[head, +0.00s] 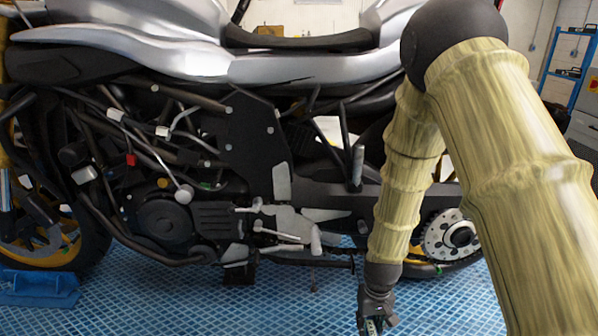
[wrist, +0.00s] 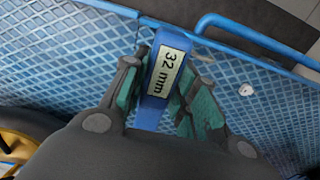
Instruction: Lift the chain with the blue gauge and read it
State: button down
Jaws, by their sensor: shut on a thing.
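My gripper (head: 374,322) is low in front of the motorcycle, near the bottom edge of the head view. In the wrist view, its green-padded fingers (wrist: 163,92) are shut on the blue gauge (wrist: 149,114). The gauge has a white label reading "32 mm" and points away from the wrist, with blue grating behind it. No chain shows against the gauge in the wrist view. In the head view the fingers are small and the gauge cannot be made out clearly. The chain is not clear either; my arm covers part of the rear wheel and its perforated disc (head: 437,240).
The silver and black motorcycle (head: 270,68) stands across the head view above a blue grating floor (head: 300,300). A blue block (head: 40,288) lies by the front wheel. A blue rail (wrist: 255,38) crosses the wrist view. A blue shelf (head: 572,60) stands at the back right.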

jog(key=f, duration=0.1)
jog(key=f+b, duration=0.1)
jog(key=s+a+f+b, duration=0.1)
jog(key=f, duration=0.1)
jog(key=shift+f, duration=0.1)
jog(key=shift+a, duration=0.1)
